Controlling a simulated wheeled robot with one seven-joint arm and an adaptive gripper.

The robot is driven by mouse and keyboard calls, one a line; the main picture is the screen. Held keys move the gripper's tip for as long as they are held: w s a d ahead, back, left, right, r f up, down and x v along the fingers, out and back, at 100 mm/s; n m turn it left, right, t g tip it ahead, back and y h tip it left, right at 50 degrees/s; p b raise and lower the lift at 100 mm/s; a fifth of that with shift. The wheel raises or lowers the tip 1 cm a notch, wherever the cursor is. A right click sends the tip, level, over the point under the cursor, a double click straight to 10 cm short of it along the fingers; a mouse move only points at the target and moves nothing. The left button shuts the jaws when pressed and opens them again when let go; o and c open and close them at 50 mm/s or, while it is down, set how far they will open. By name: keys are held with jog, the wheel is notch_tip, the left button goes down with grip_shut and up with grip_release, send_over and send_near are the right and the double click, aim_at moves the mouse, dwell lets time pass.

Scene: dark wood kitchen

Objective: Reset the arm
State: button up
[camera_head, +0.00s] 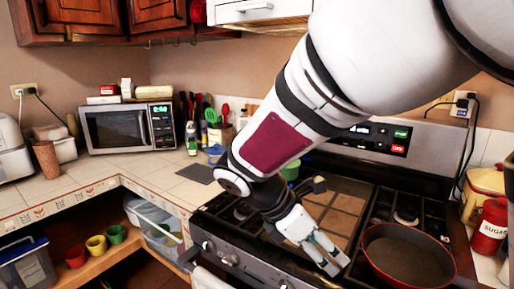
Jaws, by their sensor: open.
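My arm (275,140) reaches down from the upper right across the middle of the view, in front of the stove. My gripper (332,262) is at its lower end, pointing down and to the right over the front of the stove top. Its fingers are apart, and I see nothing held between them. A brown tiled board (343,210) lies on the stove just behind the gripper. A dark frying pan (408,255) with a red rim sits to the right of the gripper, apart from it.
A microwave (128,127) stands on the tiled counter (60,188) at left, with utensils and bottles beside it. A red sugar canister (490,228) and a yellow pot (484,190) stand at far right. Bins and small coloured pots (96,245) fill the lower-left shelf.

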jog(key=s+d+r+m+t+y+p, duration=0.1)
jog(key=s+d+r+m+y, duration=0.1)
jog(key=s+m, duration=0.4)
jog(key=s+d+r+m+t+y+p, duration=0.1)
jog(key=s+d+r+m+y, duration=0.1)
jog(key=s+m, duration=0.5)
jog(key=s+d+r+m+t+y+p, duration=0.1)
jog(key=s+r+m+y, duration=0.3)
jog(key=m, duration=0.4)
jog(key=s+d+r, duration=0.1)
jog(key=s, duration=0.1)
jog(key=shift+s+d+r, duration=0.3)
jog(key=shift+s+d, duration=0.05)
jog(key=shift+s, duration=0.05)
